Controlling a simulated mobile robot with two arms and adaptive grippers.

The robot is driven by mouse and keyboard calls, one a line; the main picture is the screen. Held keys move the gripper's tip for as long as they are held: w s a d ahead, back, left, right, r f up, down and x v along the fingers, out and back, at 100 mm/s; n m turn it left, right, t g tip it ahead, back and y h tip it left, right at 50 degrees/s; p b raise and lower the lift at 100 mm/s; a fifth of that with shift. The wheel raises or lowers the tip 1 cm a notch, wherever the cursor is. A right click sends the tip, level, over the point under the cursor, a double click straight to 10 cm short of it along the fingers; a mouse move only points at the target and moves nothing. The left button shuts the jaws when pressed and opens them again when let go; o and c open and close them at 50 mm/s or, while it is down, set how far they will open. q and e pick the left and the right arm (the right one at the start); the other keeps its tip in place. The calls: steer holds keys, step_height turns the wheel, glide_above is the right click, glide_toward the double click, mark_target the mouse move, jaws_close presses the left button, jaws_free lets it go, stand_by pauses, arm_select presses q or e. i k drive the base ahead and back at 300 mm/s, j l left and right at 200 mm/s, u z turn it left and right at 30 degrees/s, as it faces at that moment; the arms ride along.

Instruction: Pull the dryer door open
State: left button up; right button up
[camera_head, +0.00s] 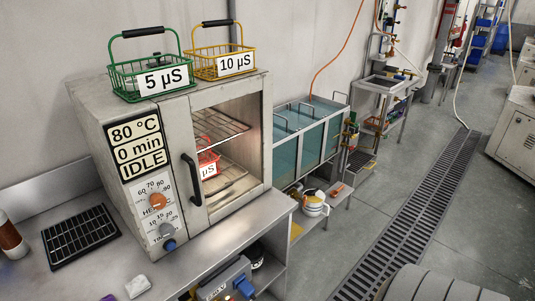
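The dryer (122,190) is a grey box on a steel bench, with a display reading 80 °C, 0 min, IDLE and knobs below it. Its door (201,100) has a pale frame around a large window and looks shut. The black vertical door handle (192,180) is on the door's left side, beside the control panel. Through the window I see wire racks and a red basket (208,165) with a partly hidden µS label. Neither of my grippers is in view.
A green basket (125,83) labelled 5 µS and a yellow basket (208,52) labelled 10 µS stand on the dryer. A black rack (80,236) lies on the bench (190,275) at left. Blue-green tanks (310,140) stand right of the dryer.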

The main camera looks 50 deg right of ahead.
mark_target(175, 115)
steer(key=z, duration=1.15)
